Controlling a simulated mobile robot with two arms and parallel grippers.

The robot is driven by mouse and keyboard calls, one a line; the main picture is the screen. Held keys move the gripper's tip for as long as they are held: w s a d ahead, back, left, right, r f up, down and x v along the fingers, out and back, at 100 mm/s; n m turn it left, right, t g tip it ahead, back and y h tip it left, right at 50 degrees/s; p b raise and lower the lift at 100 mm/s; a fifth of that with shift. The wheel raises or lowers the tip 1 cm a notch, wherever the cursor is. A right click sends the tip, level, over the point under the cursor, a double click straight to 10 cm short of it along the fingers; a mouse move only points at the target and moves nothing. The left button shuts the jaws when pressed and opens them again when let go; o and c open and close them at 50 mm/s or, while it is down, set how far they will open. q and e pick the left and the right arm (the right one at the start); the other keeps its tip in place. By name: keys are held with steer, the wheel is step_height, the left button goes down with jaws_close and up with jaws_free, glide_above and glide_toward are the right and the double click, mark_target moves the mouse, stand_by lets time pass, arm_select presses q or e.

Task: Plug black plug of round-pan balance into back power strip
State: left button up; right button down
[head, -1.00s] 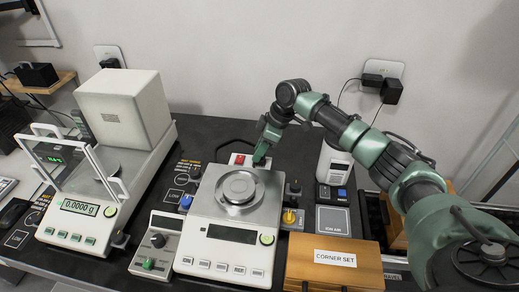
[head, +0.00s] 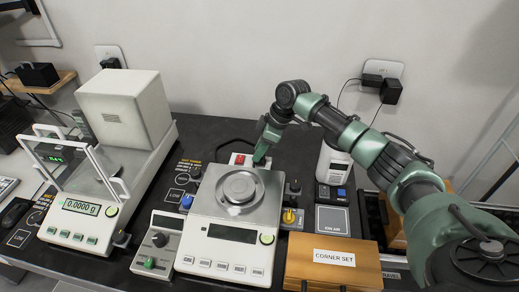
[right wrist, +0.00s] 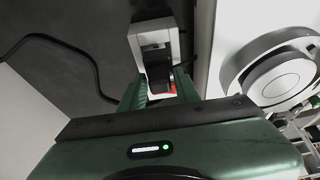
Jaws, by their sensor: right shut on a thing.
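The round-pan balance (head: 224,230) stands in the middle of the table with its silver pan (head: 240,187) on top and a dark display. Behind it is a light grey power strip (head: 237,159) with a red switch, partly hidden by the balance and my gripper. My right gripper (head: 261,158) points down behind the balance's back right corner. In the right wrist view it is shut on a black plug (right wrist: 157,66), which is against the grey strip (right wrist: 151,33). I cannot tell whether the plug is fully seated. My left gripper is not in view.
A glass-sided balance (head: 80,230) stands at the left. A wooden box (head: 335,268) marked CORNER SET is at front right, a white bottle (head: 331,162) behind it. A black cable (right wrist: 75,45) runs over the table by the strip.

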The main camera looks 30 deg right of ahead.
steer(key=shift+f, duration=0.85)
stand_by(0.5)
steer(key=c, duration=0.9)
jaws_free()
steer(key=shift+c, duration=0.2)
steer(key=b+v, duration=0.1)
steer(key=v, duration=0.6)
steer(key=shift+r, duration=0.35)
